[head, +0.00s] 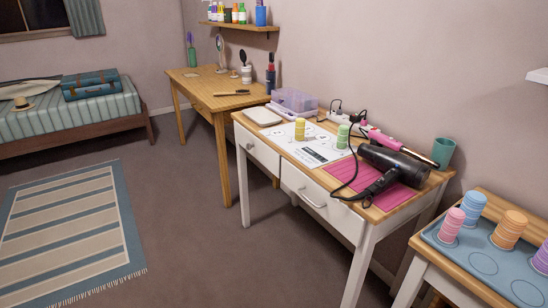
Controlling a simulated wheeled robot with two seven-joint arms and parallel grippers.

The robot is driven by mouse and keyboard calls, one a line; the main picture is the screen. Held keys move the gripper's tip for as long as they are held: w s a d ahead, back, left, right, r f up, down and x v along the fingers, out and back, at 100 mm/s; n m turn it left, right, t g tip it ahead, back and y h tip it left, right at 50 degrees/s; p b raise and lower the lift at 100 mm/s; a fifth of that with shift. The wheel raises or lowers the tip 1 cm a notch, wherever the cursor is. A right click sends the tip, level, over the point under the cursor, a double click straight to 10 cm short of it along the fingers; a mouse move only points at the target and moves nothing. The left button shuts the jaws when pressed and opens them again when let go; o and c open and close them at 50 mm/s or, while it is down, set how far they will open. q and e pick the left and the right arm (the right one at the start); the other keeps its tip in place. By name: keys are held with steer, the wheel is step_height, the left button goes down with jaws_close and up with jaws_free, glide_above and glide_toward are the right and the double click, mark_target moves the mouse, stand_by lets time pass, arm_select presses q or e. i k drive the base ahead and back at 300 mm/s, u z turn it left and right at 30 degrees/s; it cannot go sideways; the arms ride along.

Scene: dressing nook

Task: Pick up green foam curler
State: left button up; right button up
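The green foam curler (343,137) stands upright on the white printed sheet (306,148) on the white-drawered table. It is in the middle right of the head view, behind the pink mat and near a black cable. A yellow foam curler (300,129) stands upright on the same sheet to its left. Neither of my grippers shows in the head view.
A black hair dryer (395,166) lies on the pink mat (376,185), with a curling iron and teal cup (443,151) behind. A purple box (294,102) stands at the back. A blue tray (477,265) holds several curlers. Floor (200,225) in front is clear.

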mark_target(344, 131)
steer(key=u, duration=1.4)
steer(key=i, duration=1.7)
steer(key=z, duration=0.65)
